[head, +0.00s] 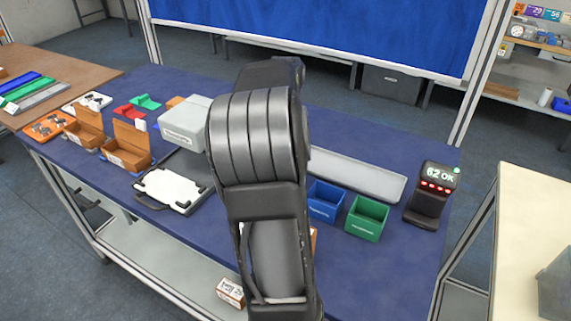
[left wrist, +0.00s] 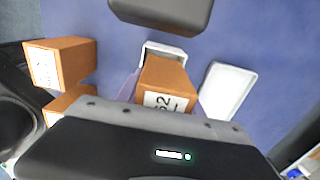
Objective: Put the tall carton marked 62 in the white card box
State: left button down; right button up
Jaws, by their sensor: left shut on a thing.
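The tall orange-brown carton marked 62 (left wrist: 164,78) shows in the middle of the left wrist view, its white label toward the camera. My left gripper (left wrist: 165,108) is shut on it. A white open card box (left wrist: 166,45) shows just beyond the carton, partly hidden by it. I cannot tell whether the carton's far end is inside the box or above it. A second white open container (left wrist: 228,92) lies to the right. In the head view my large dark arm hides the gripper and held carton. My right gripper is not in view.
Orange-brown cartons (left wrist: 60,62) stand left in the left wrist view. In the head view a scanner (head: 430,193) reads "62 OK", beside green (head: 367,218) and blue (head: 325,201) bins. A grey tray (head: 355,175) lies behind them. Orange boxes (head: 127,146) stand left on the blue table.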

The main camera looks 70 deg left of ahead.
pick_arm(q)
jog(key=c, duration=0.7)
grip_release()
notch_tip(320, 180, up, 8)
jog(key=shift+f+p, duration=0.1)
jog(key=shift+p, duration=0.3)
jog(key=shift+d, duration=0.1)
dwell(0.7)
